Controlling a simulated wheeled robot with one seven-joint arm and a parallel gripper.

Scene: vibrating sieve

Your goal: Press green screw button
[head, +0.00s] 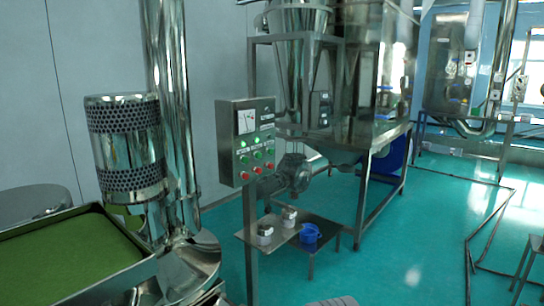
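A grey steel control box (229,143) stands on a post in the middle of the head view. Its front has a white dial meter at the upper left and a row of small lit lamps below it. Under them is a row of green buttons: a left one (244,159), a middle one (257,155) and a right one (269,152). A row of red buttons (257,170) lies below the green ones. The labels are too small to read, so I cannot tell which green button is the screw one. My gripper is not in view.
A green-filled tray (75,255) and a shiny perforated cylinder (124,148) are at the left. Steel machinery (372,130) stands behind.

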